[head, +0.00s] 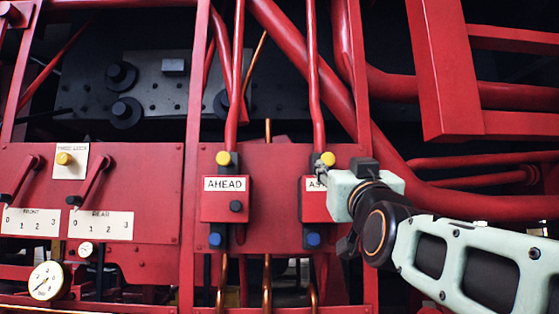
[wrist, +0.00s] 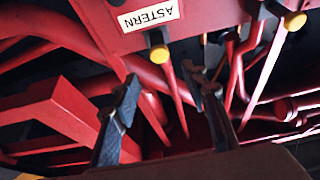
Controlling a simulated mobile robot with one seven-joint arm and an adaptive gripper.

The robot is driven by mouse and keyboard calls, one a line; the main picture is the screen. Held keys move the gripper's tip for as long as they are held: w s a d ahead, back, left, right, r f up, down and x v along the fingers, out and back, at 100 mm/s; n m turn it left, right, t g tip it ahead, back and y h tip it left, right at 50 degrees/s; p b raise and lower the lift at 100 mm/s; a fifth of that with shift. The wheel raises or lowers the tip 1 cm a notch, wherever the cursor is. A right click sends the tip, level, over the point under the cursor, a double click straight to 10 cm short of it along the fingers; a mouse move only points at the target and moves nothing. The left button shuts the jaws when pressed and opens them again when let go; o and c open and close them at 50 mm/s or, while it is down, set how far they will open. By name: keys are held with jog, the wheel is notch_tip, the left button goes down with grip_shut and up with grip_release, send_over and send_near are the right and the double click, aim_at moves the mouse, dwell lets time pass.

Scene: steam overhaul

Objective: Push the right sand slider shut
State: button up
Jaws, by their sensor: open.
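The right sand slider is a red block (head: 314,207) under a yellow knob (head: 328,159) and above a blue knob (head: 313,239). My wrist covers its right side and part of its label in the head view. In the wrist view its ASTERN label (wrist: 150,16) is at the top, with the yellow knob (wrist: 158,52) just below, as that view is turned over. My gripper (wrist: 166,82) is open with nothing between its fingers, on the yellow-knob side of the block. In the head view the fingers are mostly hidden. I cannot tell whether they touch anything.
The AHEAD block (head: 226,207) stands to the left, with its own yellow and blue knobs. Red pipes rise behind the blocks and a thick red beam (head: 445,70) is at upper right. Levers (head: 96,180) and a gauge (head: 46,281) are at far left.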

aim_at(329, 159)
jog(key=p+x, duration=0.3)
jog(key=x, duration=0.5)
jog(key=shift+w+r, duration=0.1)
jog(key=shift+w, duration=0.25)
grip_shut()
